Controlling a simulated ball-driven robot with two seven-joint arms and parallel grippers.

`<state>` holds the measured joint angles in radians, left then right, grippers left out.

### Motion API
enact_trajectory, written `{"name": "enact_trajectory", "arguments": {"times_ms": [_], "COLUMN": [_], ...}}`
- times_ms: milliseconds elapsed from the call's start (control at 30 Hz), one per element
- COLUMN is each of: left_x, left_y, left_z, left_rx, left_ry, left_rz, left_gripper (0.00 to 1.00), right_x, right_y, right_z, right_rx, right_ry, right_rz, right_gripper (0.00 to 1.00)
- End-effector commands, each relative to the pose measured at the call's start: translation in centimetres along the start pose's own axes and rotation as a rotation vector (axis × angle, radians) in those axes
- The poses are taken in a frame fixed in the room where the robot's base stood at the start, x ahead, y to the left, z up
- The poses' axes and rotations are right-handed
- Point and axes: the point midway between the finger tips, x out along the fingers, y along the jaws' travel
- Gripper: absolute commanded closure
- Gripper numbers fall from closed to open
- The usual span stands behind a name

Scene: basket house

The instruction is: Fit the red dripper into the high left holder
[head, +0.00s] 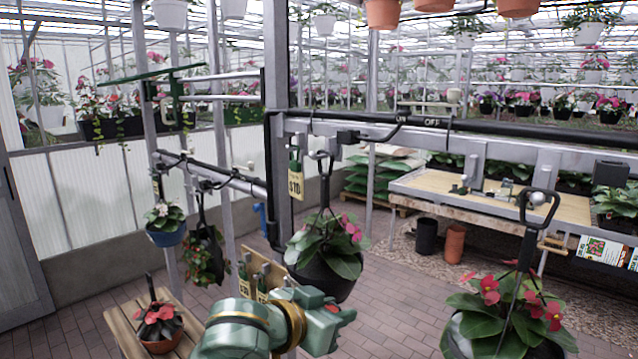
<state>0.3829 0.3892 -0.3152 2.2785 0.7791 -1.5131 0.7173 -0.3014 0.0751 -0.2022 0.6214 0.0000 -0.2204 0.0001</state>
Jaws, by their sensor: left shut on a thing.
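My left gripper (330,322) shows low in the middle of the head view, at the end of a green arm with a gold band. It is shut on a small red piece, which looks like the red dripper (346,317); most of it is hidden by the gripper. The gripper is just below a dark hanging pot with a pink-flowered plant (328,246). I cannot tell which part is the high left holder. A rail with a green top bar (175,72) stands high at the left, apart from the gripper. My right gripper is not in view.
A black watering pipe (540,128) marked ON and OFF crosses on the right. A red-flowered hanging plant (508,305) is at the lower right. A blue pot (166,238) hangs at the left. A wooden stand (128,328) holds a potted plant. The brick floor (400,290) is open.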

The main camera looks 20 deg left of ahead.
Motion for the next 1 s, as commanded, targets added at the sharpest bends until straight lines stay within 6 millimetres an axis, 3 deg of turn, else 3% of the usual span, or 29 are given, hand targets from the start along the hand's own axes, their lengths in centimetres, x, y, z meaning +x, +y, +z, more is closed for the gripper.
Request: {"name": "enact_trajectory", "arguments": {"times_ms": [33,267,600,800,1000], "left_x": [-1.0,-3.2,-8.2,-10.9,-12.1], "left_y": [-0.2,-1.1,-4.0,-5.5,-6.2], "left_z": [-3.6,-13.5,-27.7,-33.5,-35.7], "left_rx": [0.016,0.056,0.089,0.094,0.097], "left_ry": [0.004,0.003,0.004,0.003,0.001], "left_rz": [0.019,0.12,0.204,0.224,0.233], "left_gripper": [0.83,0.83,0.83,0.83,0.83], "right_x": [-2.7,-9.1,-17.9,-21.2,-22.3], "right_y": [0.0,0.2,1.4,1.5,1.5], "right_z": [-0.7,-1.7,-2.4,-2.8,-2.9], "right_rx": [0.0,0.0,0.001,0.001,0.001], "right_ry": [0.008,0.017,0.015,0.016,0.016], "right_rz": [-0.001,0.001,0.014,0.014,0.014], "right_gripper": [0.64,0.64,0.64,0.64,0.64]}}
